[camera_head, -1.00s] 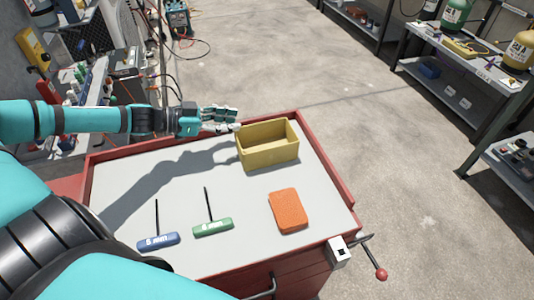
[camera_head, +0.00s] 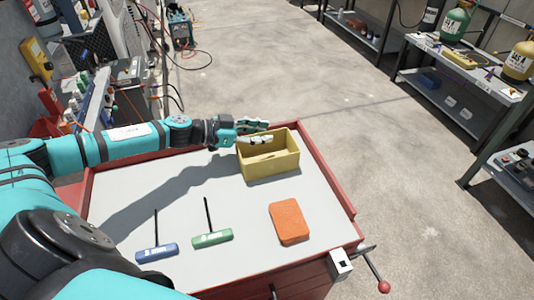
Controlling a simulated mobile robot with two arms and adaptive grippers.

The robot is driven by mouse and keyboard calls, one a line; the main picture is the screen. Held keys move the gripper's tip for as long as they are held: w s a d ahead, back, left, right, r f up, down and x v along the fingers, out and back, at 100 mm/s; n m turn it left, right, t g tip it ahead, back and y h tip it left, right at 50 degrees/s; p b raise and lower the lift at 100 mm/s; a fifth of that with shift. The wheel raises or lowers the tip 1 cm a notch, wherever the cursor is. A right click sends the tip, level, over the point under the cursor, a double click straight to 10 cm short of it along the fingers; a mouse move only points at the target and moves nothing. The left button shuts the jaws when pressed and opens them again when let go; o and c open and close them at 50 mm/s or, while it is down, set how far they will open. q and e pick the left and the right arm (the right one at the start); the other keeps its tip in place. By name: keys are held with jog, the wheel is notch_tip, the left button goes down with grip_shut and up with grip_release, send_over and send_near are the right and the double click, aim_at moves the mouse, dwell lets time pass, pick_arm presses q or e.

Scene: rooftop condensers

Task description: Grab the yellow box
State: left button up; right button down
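The yellow box (camera_head: 272,164) is an open-topped bin on the grey top of the red cart, near its far right. My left gripper (camera_head: 268,132) is at the box's far left corner, with its fingers over or beside the left and back rim. The fingers look spread apart, with no wall clearly clamped between them. Whether they touch the box cannot be told. My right gripper is not in view.
An orange block (camera_head: 289,221), a green T-handle tool (camera_head: 212,237) and a blue T-handle tool (camera_head: 157,252) lie nearer on the cart top (camera_head: 120,195). A red raised edge (camera_head: 328,175) borders it. Shelves stand at right.

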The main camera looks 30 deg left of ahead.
pick_arm(q)
jog(key=shift+d, duration=0.1)
grip_shut()
dwell(0.5)
